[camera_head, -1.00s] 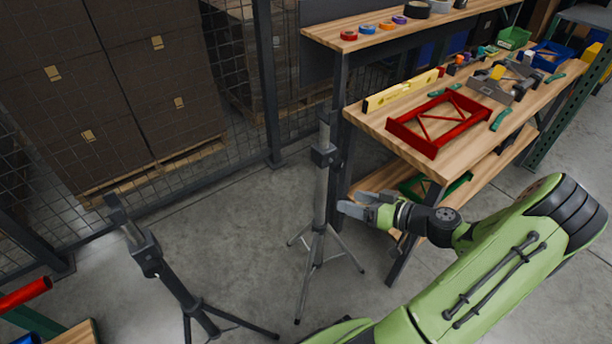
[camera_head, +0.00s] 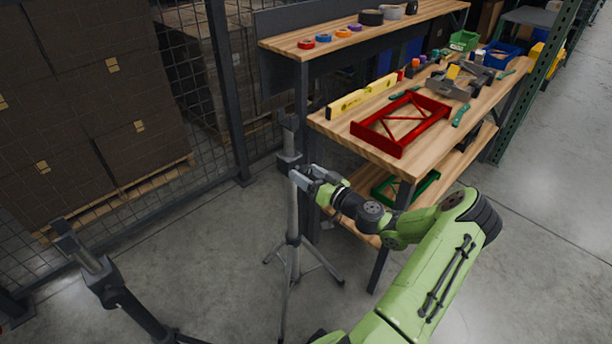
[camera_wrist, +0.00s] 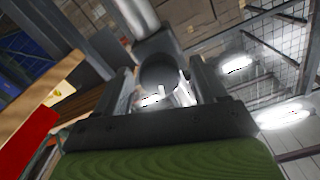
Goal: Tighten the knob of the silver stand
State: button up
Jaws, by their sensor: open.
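The silver stand (camera_head: 292,220) stands upright on its tripod legs, left of the workbench. Its dark collar (camera_head: 288,161) is near the top of the pole. My gripper (camera_head: 305,176) is at the collar's height, close against its right side. In the wrist view, a dark round knob (camera_wrist: 159,76) lies between the two fingers of my open gripper (camera_wrist: 165,82), with the silver pole (camera_wrist: 137,17) above it. I cannot tell whether the fingers touch the knob. In the head view the gripper hides the knob.
A black stand (camera_head: 113,291) is at the lower left. The wooden workbench (camera_head: 335,127) is close to the right of the silver stand, holding a red frame (camera_head: 400,152) and a yellow level (camera_head: 361,96). A mesh fence (camera_head: 190,80) is behind. Floor between the stands is clear.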

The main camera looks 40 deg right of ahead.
jog(key=shift+w, duration=0.45)
jog(key=c, duration=1.1)
jog(key=shift+o, duration=0.2)
